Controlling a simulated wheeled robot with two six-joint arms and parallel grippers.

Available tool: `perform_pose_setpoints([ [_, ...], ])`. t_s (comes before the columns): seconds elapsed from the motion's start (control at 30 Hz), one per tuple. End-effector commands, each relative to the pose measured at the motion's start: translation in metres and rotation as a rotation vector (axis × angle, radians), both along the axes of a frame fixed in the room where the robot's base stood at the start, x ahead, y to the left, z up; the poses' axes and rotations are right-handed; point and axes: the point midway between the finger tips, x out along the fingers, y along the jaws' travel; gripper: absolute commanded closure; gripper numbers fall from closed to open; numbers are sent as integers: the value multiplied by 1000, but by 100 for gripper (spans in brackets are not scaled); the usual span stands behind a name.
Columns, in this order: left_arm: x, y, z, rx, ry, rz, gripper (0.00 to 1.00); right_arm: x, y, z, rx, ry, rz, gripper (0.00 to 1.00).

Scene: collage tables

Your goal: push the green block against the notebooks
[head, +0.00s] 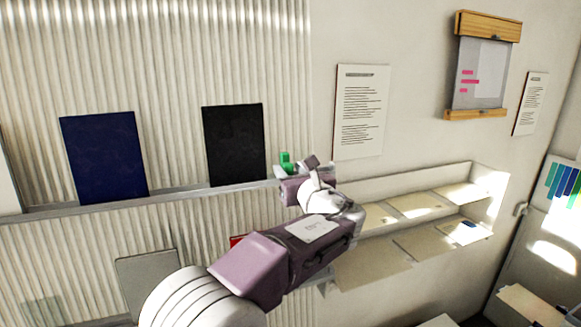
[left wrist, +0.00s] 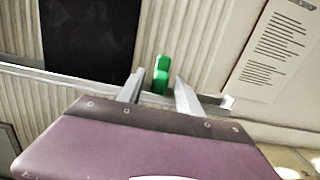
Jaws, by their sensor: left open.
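The green block (head: 286,162) stands at the right end of the upper ledge, to the right of the black notebook (head: 235,144) with a gap between them. A dark blue notebook (head: 104,157) leans farther left on the same ledge. My left gripper (head: 312,161) is at the ledge's right end, close to the block. In the left wrist view the block (left wrist: 160,76) shows between the two open fingers of my left gripper (left wrist: 158,88). I cannot tell whether the fingers touch it. The black notebook (left wrist: 88,36) is left of the fingers there. My right gripper is not in view.
The upper ledge (head: 60,209) is narrow, with free room between the notebooks. A lower ledge holds a grey notebook (head: 148,278) and a red thing partly hidden by my arm. A printed sheet (head: 361,112) hangs right of the ledge. White shelves (head: 430,180) with papers stand farther right.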

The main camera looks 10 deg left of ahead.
Motion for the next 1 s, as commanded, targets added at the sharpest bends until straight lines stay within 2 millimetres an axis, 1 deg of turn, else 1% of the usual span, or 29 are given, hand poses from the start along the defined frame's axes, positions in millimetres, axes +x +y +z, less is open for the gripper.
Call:
perform_pose_setpoints([
  [0.13,0,0,0,0,0,0,58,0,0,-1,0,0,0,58],
  [0.17,0,0,0,0,0,0,67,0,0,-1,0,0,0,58],
  [0.2,0,0,0,0,0,0,78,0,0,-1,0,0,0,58],
  [0.27,0,0,0,0,0,0,94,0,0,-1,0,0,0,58],
  [0.3,0,0,0,1,-1,0,100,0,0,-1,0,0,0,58],
  [1.0,0,-1,0,1,-1,-1,100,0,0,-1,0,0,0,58],
])
